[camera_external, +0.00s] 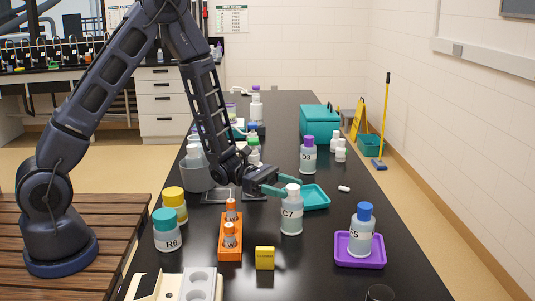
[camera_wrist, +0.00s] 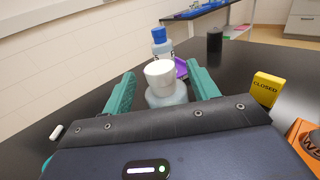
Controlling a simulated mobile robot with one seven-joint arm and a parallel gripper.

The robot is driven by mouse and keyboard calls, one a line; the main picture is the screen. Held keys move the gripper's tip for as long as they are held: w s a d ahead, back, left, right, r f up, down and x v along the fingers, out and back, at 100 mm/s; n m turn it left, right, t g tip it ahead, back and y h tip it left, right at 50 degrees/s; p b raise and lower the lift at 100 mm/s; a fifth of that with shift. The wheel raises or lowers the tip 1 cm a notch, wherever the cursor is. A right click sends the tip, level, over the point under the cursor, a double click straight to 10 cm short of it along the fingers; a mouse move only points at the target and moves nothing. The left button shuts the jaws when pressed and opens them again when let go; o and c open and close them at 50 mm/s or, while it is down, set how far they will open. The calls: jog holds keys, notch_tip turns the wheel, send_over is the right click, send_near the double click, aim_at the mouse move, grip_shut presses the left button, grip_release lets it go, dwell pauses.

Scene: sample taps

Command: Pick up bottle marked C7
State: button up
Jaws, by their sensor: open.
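The bottle marked C7 (camera_external: 291,213) is clear with a white cap and stands upright on the black bench. In the wrist view its white cap (camera_wrist: 160,74) and shoulders (camera_wrist: 166,97) show between my fingers; its label is hidden there. My gripper (camera_external: 275,184) has green fingers and is open. It is level with the upper part of the C7 bottle, with one finger seen on each side in the wrist view (camera_wrist: 163,90). I cannot tell whether either finger touches the bottle.
A blue-capped bottle (camera_external: 361,232) stands in a purple tray (camera_external: 345,259). A yellow block (camera_external: 265,258) and an orange rack (camera_external: 231,248) stand in front. Bottle R6 (camera_external: 167,235) is left. A teal tray (camera_external: 316,199) and bottle D3 (camera_external: 307,157) are behind. The right bench edge is mostly clear.

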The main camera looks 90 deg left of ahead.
aim_at(298, 191)
jog(key=shift+x, duration=2.15)
jog(key=shift+c, duration=0.5)
grip_shut()
